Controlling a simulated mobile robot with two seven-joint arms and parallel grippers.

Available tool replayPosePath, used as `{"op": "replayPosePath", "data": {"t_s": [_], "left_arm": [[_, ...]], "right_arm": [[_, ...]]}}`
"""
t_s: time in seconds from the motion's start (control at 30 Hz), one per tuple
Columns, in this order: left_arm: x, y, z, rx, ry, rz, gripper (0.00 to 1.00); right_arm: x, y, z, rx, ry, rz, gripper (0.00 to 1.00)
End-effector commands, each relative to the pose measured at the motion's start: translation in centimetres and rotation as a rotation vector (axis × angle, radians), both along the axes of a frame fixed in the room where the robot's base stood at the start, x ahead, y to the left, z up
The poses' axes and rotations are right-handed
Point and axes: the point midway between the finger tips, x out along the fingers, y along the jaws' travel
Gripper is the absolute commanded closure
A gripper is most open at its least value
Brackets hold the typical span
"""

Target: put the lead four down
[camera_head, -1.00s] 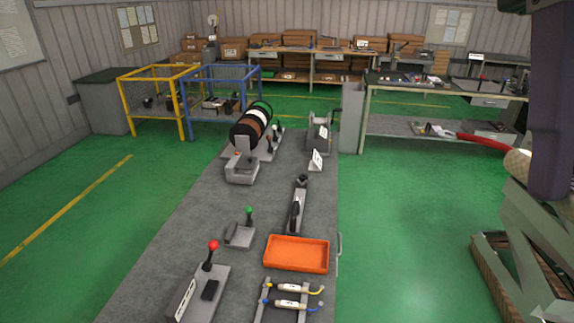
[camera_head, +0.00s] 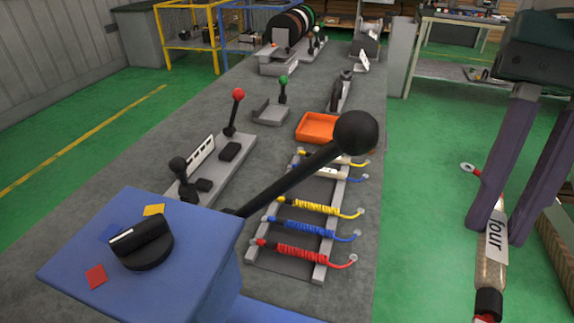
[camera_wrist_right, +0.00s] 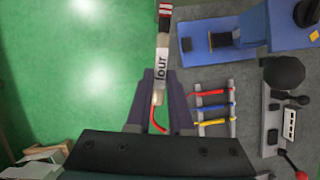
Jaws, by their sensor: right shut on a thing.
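Lead four (camera_head: 493,255) has a pale body with a "four" label, a black end and a short red wire with a ring tip. My right gripper (camera_head: 496,230) is shut on its body, holding it over the green floor right of the long grey bench. In the right wrist view lead four (camera_wrist_right: 162,68) points up between the fingers (camera_wrist_right: 161,98), its red wire curling below them. The lead rack (camera_head: 322,250) on the bench bears coiled yellow, blue and red leads and paler-bodied leads behind them. My left gripper is out of view.
An orange tray (camera_head: 314,128) lies behind the rack. A blue block (camera_head: 190,240) with a long black ball-ended lever (camera_head: 357,132) stands front left of the rack; the lever slants towards the rack in view. A red-knobbed lever unit (camera_head: 232,140) stands further left.

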Motion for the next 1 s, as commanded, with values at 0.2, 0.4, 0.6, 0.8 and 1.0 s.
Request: {"op": "replayPosePath", "data": {"t_s": [0.2,0.4,0.6,0.8,1.0], "left_arm": [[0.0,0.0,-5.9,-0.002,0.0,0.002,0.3],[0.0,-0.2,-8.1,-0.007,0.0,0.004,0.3],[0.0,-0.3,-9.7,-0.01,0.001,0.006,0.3],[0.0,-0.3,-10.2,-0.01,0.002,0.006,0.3],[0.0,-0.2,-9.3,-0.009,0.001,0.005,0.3]], "right_arm": [[-2.4,-0.6,-11.8,-0.001,0.006,-0.456,1.0],[-5.0,-1.3,-17.0,-0.003,0.002,-0.864,1.0],[-7.2,-1.3,-19.2,0.001,-0.002,-1.176,1.0],[-8.1,-1.0,-19.5,0.002,-0.003,-1.311,1.0],[-7.4,1.5,-19.1,0.01,0.002,-1.334,1.0]]}}
